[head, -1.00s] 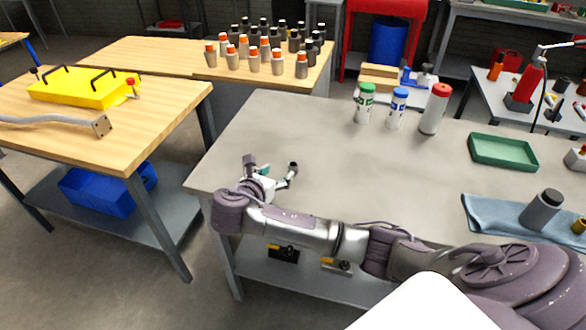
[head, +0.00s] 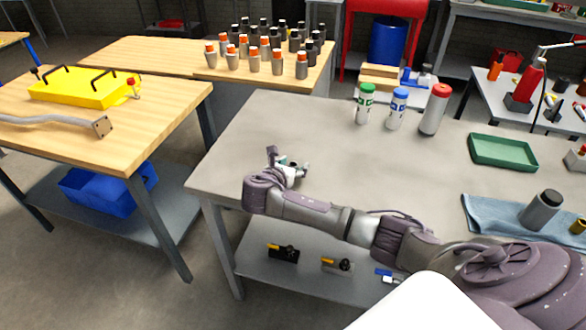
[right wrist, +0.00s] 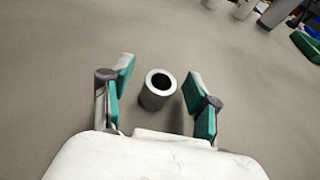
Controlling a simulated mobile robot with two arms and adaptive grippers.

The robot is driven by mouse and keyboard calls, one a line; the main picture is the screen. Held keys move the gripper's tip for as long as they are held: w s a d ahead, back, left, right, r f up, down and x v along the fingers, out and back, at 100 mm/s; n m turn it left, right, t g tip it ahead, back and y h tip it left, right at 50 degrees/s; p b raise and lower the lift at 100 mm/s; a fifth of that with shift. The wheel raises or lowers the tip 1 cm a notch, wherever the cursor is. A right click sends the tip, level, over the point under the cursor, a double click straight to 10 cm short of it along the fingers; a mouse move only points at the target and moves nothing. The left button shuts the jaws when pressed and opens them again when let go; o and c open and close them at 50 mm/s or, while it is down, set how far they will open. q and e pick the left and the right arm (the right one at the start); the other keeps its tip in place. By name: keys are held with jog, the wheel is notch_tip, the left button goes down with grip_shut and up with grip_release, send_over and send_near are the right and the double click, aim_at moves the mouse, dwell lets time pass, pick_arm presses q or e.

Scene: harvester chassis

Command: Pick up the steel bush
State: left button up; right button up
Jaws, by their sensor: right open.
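The steel bush (right wrist: 158,90) is a short grey metal cylinder with a dark round bore. In the right wrist view it stands on the grey tabletop with its open end up. My right gripper (right wrist: 158,84) is open, with one green-padded finger on each side of the bush and a gap on both sides. In the head view my right gripper (head: 290,168) is low over the near left part of the grey table (head: 250,125). I cannot make out the bush clearly there, as the gripper and wrist cover that spot. My left gripper is not in view.
Several capped bottles, including a green-capped one (head: 365,103) and a red-capped one (head: 435,108), stand at the table's back. A green tray (head: 502,151) and a blue cloth (head: 490,218) lie to the right. The table around the bush is clear.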

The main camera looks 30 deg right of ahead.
grip_shut()
